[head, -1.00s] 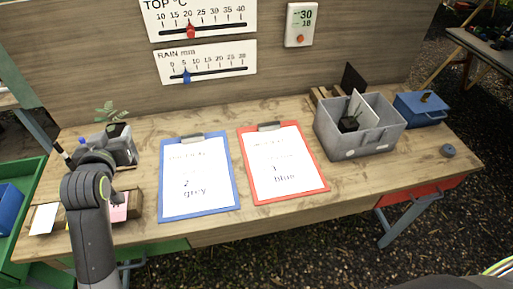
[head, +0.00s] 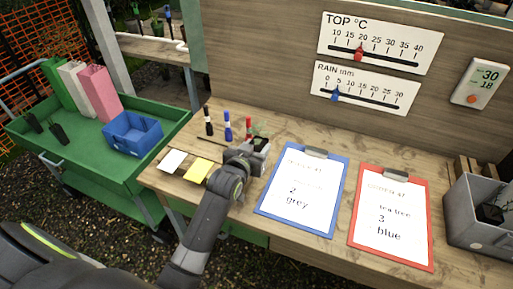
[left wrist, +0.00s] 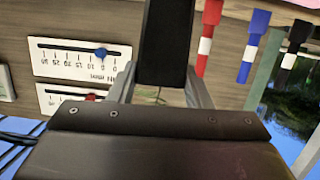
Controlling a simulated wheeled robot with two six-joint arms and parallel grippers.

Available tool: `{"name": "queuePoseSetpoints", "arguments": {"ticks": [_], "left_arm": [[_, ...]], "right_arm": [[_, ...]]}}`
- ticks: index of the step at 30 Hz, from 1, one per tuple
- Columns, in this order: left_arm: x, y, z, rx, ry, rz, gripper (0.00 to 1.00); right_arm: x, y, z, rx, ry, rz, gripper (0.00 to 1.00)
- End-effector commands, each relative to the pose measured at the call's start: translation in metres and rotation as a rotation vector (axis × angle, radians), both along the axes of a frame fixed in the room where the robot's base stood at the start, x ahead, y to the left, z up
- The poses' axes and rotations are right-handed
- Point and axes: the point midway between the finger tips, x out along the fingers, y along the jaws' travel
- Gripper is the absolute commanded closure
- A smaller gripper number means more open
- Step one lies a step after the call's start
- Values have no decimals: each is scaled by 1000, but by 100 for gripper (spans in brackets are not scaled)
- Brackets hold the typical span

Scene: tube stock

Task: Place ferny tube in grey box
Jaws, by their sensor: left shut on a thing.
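My left gripper (head: 252,152) is over the table, just left of the blue clipboard. It is shut on a dark tube (left wrist: 166,45), which stands between its fingers in the left wrist view. Only a trace of green shows by the tube there, so its foliage is mostly hidden. In the head view the tube is small and mostly covered by the gripper. The grey box (head: 466,232) is at the right edge of the head view, partly cut off, well away from the gripper. A dark pot (head: 490,213) is in it. My right gripper is not in view.
A blue clipboard (head: 270,203) and a red clipboard (head: 425,258) lie between gripper and box. Black (head: 208,123), blue (head: 227,125) and red (head: 249,126) markers stand behind the gripper. White (head: 172,161) and yellow (head: 197,170) cards are left. A green cart (head: 90,172) holds a blue crate (head: 133,147).

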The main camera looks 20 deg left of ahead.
Motion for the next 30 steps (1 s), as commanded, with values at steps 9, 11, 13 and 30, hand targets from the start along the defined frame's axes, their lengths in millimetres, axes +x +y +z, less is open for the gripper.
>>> {"name": "queuePoseSetpoints", "arguments": {"ticks": [9,11,13,30], "left_arm": [[0,0,-4,0,-4,-1,100],[0,0,-6,0,-3,0,100],[0,0,-8,0,-3,0,100],[-3,0,-4,-1,-1,0,34]], "right_arm": [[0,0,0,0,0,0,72],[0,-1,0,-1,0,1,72],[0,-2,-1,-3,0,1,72],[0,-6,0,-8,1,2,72]]}}
